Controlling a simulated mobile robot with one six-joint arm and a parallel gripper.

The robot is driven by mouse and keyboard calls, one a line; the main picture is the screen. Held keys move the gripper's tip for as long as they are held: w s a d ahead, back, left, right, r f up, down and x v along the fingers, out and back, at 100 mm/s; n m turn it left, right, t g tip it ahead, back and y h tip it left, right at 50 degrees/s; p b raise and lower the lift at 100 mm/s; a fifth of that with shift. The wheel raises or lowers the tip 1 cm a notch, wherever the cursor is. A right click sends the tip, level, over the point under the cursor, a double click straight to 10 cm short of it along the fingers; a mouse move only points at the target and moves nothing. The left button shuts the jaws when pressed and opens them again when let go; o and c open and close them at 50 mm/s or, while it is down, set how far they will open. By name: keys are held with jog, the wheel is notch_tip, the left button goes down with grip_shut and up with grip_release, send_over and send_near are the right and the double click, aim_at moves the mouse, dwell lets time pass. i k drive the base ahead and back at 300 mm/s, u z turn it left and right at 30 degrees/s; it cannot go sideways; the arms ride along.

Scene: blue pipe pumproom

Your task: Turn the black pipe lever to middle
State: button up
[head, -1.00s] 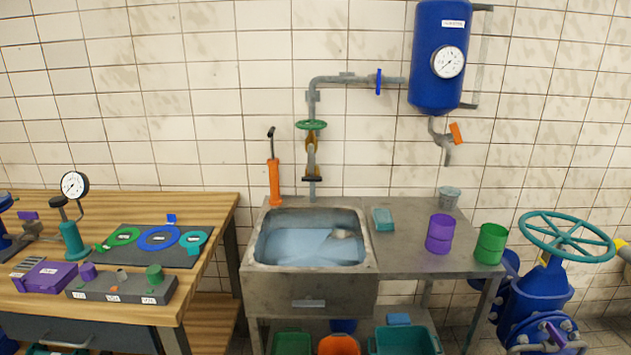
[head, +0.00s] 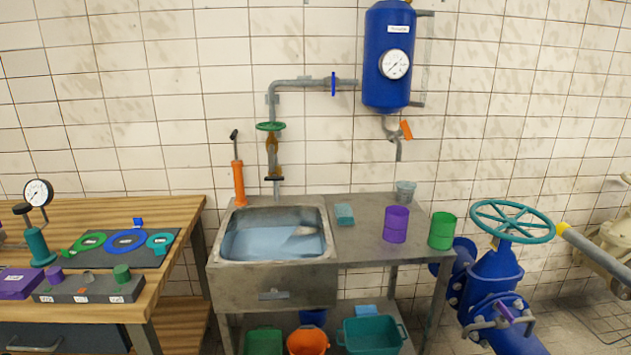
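A small black lever (head: 273,178) sits low on the grey pipe that comes down the wall above the sink. It looks roughly level across the pipe, but it is too small to tell its exact setting. Above it on the same pipe are a brownish-yellow fitting (head: 272,155) and a green handwheel (head: 270,126). The grey pipe (head: 292,84) bends at the top and runs right to a blue tank (head: 389,75). My gripper is not in view.
The metal sink (head: 270,288) holds water. Its counter carries a purple can (head: 396,225) and a green can (head: 442,231). An orange hand pump (head: 239,183) stands left of the pipe. A wooden workbench (head: 168,215) is at left, a large blue valve (head: 495,280) at right.

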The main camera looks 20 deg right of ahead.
aim_at(274, 177)
jog(key=z, duration=0.45)
jog(key=k, duration=1)
jog(key=z, duration=0.35)
jog(key=i, duration=0.7)
jog(key=u, duration=0.8)
jog(key=i, duration=0.55)
jog(key=u, duration=0.8)
jog(key=i, duration=1)
jog(key=u, duration=0.5)
